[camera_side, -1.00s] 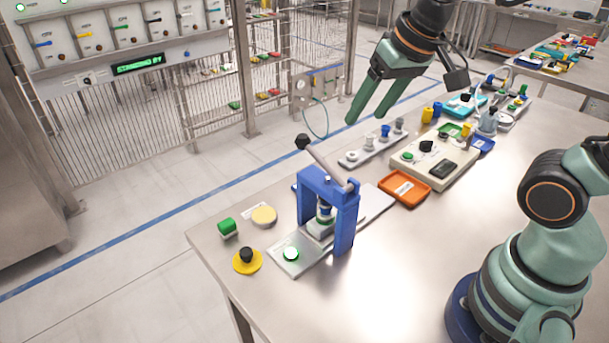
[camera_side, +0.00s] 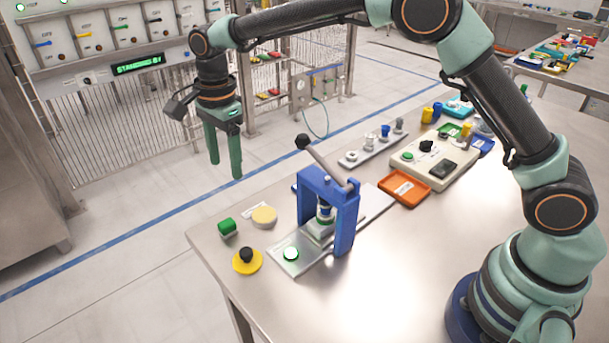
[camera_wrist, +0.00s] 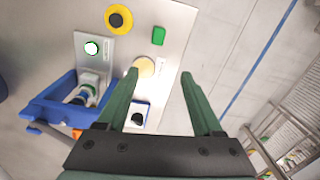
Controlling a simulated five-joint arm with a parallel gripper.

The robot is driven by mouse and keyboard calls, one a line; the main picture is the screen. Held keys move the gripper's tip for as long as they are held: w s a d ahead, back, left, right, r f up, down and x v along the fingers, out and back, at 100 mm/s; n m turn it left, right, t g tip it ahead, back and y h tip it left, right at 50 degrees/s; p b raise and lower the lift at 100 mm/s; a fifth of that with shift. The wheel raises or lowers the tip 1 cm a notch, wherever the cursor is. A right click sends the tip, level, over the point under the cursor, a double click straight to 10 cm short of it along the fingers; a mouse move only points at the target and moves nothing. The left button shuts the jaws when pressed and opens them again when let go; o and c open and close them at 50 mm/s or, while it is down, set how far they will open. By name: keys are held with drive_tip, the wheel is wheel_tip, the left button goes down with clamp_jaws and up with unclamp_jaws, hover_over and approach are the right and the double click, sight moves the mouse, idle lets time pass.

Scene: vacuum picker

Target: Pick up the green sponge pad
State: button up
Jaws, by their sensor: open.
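The green sponge pad (camera_side: 228,226) is a small green block with a pale underside at the table's left corner. It also shows near the top of the wrist view (camera_wrist: 158,36). My gripper (camera_side: 225,170) is open and empty, pointing down, well above that corner. In the wrist view its two fingers (camera_wrist: 159,74) are apart, with the pad beyond their tips and not between them.
A round cream pad (camera_side: 264,216) and a yellow disc with a black knob (camera_side: 246,262) are close to the green pad. A blue press (camera_side: 345,222) with a raised lever stands to the right. An orange tray (camera_side: 404,189) is farther back.

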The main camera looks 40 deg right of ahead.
sight(228, 221)
drive_tip(key=shift+m+g, duration=0.3)
drive_tip(key=shift+m, duration=0.6)
drive_tip(key=f, duration=0.3)
drive_tip(key=a+f, duration=0.1)
drive_tip(key=f, duration=0.3)
drive_tip(key=a+f, duration=0.1)
drive_tip(key=f, duration=0.2)
drive_tip(key=shift+w+a+f, duration=0.15)
drive_tip(key=shift+a+f, duration=0.1)
drive_tip(key=shift+s+d+f, duration=0.15)
drive_tip(key=shift+f, duration=1.15)
drive_tip(key=shift+s+d+f, duration=0.1)
drive_tip(key=shift+f, duration=1.2)
clamp_jaws()
